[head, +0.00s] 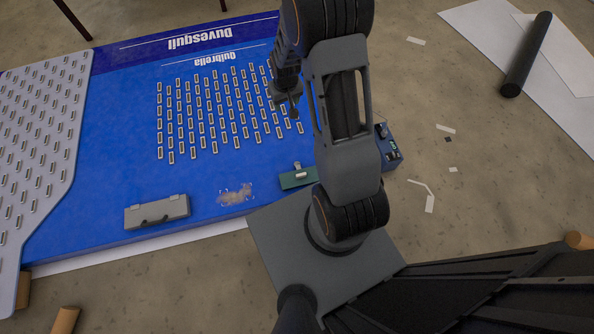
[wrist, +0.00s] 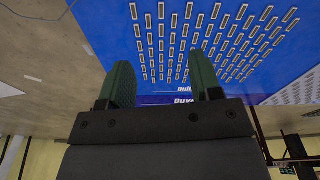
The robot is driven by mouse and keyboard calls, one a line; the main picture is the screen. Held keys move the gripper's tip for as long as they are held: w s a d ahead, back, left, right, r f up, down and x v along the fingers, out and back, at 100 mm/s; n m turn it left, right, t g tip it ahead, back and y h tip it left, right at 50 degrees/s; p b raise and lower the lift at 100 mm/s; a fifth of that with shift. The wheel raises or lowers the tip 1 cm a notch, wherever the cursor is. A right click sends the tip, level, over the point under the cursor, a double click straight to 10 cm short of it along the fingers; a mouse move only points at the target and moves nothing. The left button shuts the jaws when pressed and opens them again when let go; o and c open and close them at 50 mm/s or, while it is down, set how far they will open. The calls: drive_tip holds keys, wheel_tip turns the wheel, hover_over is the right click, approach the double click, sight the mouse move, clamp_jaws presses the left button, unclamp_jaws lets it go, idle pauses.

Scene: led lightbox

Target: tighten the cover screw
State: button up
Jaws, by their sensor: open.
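My gripper (head: 289,98) hangs over the right part of the blue printed panel (head: 120,110), near the right end of the rows of small LED strips (head: 215,115). In the wrist view the two green fingers of my gripper (wrist: 163,78) stand apart with nothing between them, and the LED rows show beyond them. A grey box (head: 157,212) with two dark notches sits on the panel's near edge. I cannot make out a cover screw in either view; any screw on the grey box is too small to tell.
A pale slotted plate (head: 35,130) lies over the panel's left side. A green block with a light clip (head: 298,177) lies near my arm. A blue device (head: 388,147) is partly hidden behind my arm. A black roll (head: 526,55) lies on white sheets (head: 490,40) at upper right.

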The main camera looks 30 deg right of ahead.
wheel_tip(320, 180, down, 21)
drive_tip(key=d+g+b, duration=0.1)
drive_tip(key=d+b, duration=0.1)
drive_tip(key=b, duration=0.7)
hover_over(297, 164)
wheel_tip(297, 164, down, 12)
drive_tip(key=r, duration=0.1)
wheel_tip(297, 164, down, 14)
drive_tip(key=b, duration=0.5)
drive_tip(key=shift+r, duration=0.15)
drive_tip(key=shift+c, duration=0.4)
drive_tip(key=c, duration=0.9)
drive_tip(key=shift+o, duration=0.2)
